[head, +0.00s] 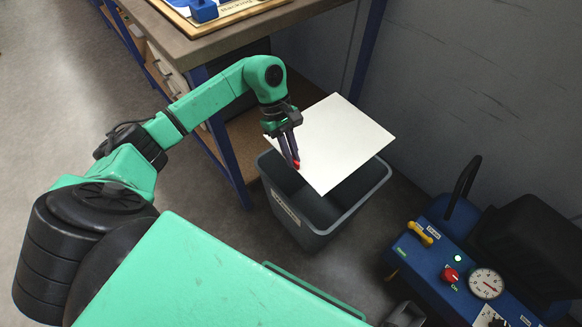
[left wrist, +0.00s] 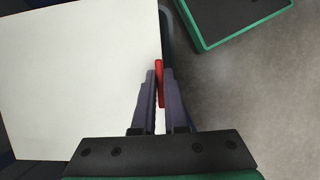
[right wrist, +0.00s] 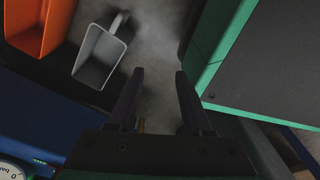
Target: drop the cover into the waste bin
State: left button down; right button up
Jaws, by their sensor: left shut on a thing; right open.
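The cover is a flat white sheet (head: 338,143) in the head view, held above the grey waste bin (head: 317,237). It hides part of the bin's opening and reaches past its back rim. My left gripper (head: 294,164) is shut on the cover's red tab at its near left edge. In the left wrist view the red tab (left wrist: 159,82) sits between the fingers and the white cover (left wrist: 75,75) extends to the left. My right gripper (right wrist: 157,75) shows in the right wrist view, open with nothing between its fingers.
A workbench (head: 215,42) with a blue frame stands behind and left of the bin. A blue machine (head: 450,265) with a gauge and red knob stands to the right. An orange container (right wrist: 38,25) and a grey scoop-like container (right wrist: 98,58) show in the right wrist view.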

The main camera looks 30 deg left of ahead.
pick_arm(q)
jog(key=shift+a+f, duration=0.15)
jog(key=shift+a, duration=0.05)
jog(key=shift+f, duration=0.2)
notch_tip(320, 180, down, 12)
jog(key=b, duration=0.8)
jog(key=shift+d, duration=0.15)
jog(key=shift+c, duration=0.4)
grip_release()
pick_arm(e)
jog(key=w+a+r, duration=0.2)
jog(key=w+r, duration=0.2)
jog(key=r, duration=0.3)
jog(key=w+a+r, duration=0.2)
jog(key=w+r, duration=0.3)
jog(key=r, duration=0.2)
jog(key=shift+w+r+y, duration=0.25)
jog(key=shift+r+y, duration=0.05)
